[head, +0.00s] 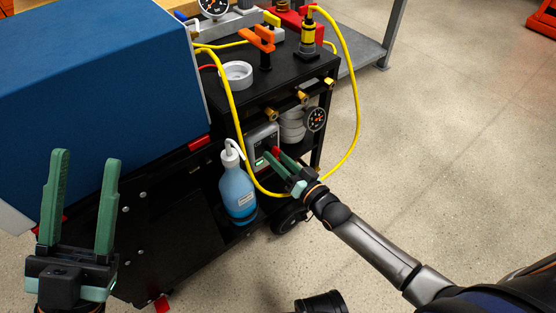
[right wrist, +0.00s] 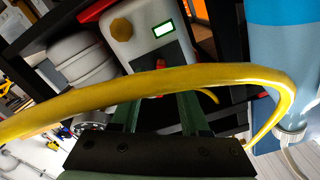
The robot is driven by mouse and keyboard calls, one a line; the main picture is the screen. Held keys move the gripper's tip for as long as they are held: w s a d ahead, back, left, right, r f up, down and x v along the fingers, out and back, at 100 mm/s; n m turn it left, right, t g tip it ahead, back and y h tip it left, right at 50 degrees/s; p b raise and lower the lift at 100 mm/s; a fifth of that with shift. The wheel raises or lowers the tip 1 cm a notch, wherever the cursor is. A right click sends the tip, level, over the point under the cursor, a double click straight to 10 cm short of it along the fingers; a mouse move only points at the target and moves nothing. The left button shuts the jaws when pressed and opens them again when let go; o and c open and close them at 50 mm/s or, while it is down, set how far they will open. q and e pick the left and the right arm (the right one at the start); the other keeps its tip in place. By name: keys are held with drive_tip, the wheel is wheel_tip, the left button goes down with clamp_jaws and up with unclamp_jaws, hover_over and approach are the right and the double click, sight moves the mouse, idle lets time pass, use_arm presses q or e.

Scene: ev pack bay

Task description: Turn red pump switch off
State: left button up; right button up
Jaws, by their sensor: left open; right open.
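The pump is a light grey box (head: 262,135) on the cart's shelf; it also shows in the right wrist view (right wrist: 141,38) with a lit green display and a brass knob. A red switch part (head: 276,150) shows on its front, by my right fingertips. In the right wrist view the yellow hose crosses in front and hides much of this area, so I cannot tell the switch's position. My right gripper (head: 272,158) is open in front of the pump; I cannot tell whether it touches the switch. My left gripper (head: 84,178) is open and empty, at lower left.
A yellow hose (head: 351,95) loops around the cart front, close to my right gripper. A gauge (head: 315,119) and white rolls (head: 292,127) sit right of the pump. A large blue box (head: 90,80) fills the left.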

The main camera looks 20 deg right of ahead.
clamp_jaws()
idle(0.4)
